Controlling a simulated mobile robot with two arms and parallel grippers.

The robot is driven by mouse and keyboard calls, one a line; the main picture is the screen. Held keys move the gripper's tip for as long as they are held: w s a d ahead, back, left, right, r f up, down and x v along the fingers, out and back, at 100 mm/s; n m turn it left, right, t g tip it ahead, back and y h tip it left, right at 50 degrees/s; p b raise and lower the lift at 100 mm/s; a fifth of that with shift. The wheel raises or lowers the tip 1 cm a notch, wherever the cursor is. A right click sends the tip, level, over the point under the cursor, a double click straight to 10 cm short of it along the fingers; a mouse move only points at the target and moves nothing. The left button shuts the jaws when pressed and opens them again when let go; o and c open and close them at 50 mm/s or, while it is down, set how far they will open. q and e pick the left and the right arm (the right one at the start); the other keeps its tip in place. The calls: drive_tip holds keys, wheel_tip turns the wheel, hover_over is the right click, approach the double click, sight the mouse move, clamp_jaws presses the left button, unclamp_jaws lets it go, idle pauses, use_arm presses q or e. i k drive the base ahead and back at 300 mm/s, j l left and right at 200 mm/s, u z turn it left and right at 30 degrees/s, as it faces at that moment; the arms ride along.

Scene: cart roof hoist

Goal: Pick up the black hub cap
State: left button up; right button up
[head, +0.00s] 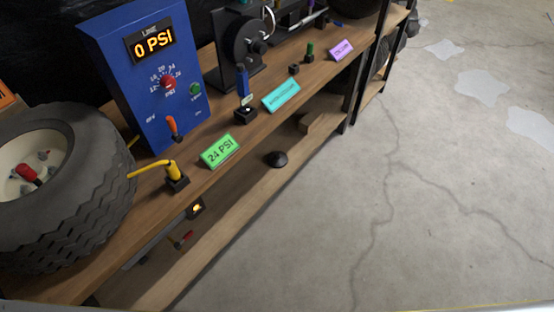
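A small black domed piece (277,159), which looks like the black hub cap, rests near the front edge of the lower shelf (245,203), with a small knob on top. It is below and to the right of the green "24 PSI" label. Neither of my grippers shows in the head view, so nothing is seen holding or touching the piece.
The upper shelf holds a tyre (85,180), a blue gauge box (150,80) reading 0 PSI, a yellow hose fitting (176,176), a green label (220,151) and a teal label (281,95). The cracked concrete floor (420,210) to the right is clear.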

sight(275, 158)
drive_tip(key=i+l+u, duration=0.3)
drive_tip(key=i+l, duration=0.25)
drive_tip(key=i+l+u, duration=0.3)
drive_tip(key=i+l, duration=0.15)
drive_tip(key=l, duration=0.25)
drive_tip(key=i+l+u, duration=0.15)
drive_tip(key=l, duration=0.25)
drive_tip(key=i+l+u, duration=0.15)
drive_tip(key=l, duration=0.25)
drive_tip(key=i+l+u, duration=0.15)
drive_tip(key=i+l, duration=0.15)
drive_tip(key=l, duration=0.15)
